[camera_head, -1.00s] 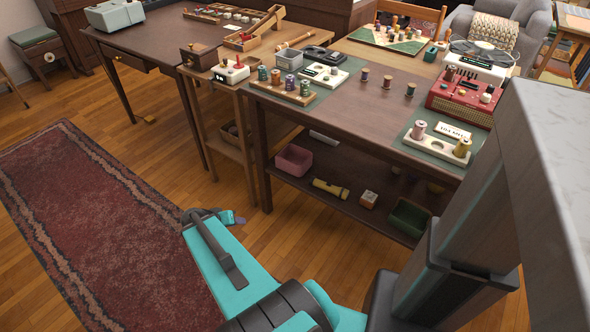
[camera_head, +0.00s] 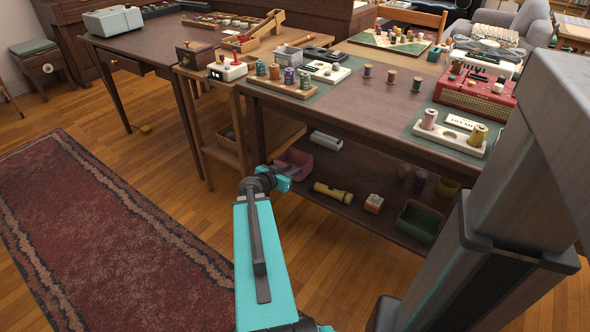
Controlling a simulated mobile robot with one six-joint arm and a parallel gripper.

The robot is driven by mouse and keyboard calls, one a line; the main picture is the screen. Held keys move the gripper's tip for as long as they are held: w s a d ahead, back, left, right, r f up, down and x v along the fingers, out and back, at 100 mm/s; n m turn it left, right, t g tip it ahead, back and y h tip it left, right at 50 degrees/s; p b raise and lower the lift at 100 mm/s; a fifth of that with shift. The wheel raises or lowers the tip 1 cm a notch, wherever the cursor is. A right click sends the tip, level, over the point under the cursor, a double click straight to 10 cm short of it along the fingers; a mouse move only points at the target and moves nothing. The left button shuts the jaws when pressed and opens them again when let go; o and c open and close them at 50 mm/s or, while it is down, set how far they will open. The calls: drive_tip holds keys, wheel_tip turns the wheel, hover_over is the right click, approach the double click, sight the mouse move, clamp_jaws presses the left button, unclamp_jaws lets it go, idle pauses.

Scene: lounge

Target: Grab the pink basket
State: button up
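The pink basket (camera_head: 296,161) is a small open box on the lower shelf of the dark table, at the shelf's left end. My teal arm reaches up from the bottom of the picture to the shelf's front left. My gripper (camera_head: 284,180) is at the basket's near side and overlaps its lower left part in this view. I cannot tell whether it touches the basket. Its fingers are small and partly hidden by the wrist, so I cannot see whether they are open or shut.
On the same shelf lie a yellow flashlight (camera_head: 333,192), a small box (camera_head: 374,203), a green basket (camera_head: 417,222) and a pale block (camera_head: 326,141). A table leg stands just left of the pink basket. The tabletop (camera_head: 340,105) is above the shelf. Wooden floor lies in front.

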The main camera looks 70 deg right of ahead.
sight(307, 164)
drive_tip(key=shift+d, duration=0.1)
drive_tip(key=shift+b+x, duration=0.4)
drive_tip(key=shift+x, duration=3.75)
drive_tip(key=shift+f, duration=0.2)
drive_tip(key=shift+d+f+b, duration=0.15)
drive_tip(key=shift+d+f, duration=0.3)
drive_tip(key=shift+d, duration=0.25)
drive_tip(key=shift+d+f+b, duration=0.15)
drive_tip(key=shift+d+f, duration=0.3)
drive_tip(key=shift+d, duration=0.25)
drive_tip(key=shift+x, duration=0.95)
drive_tip(key=shift+s, duration=0.1)
clamp_jaws()
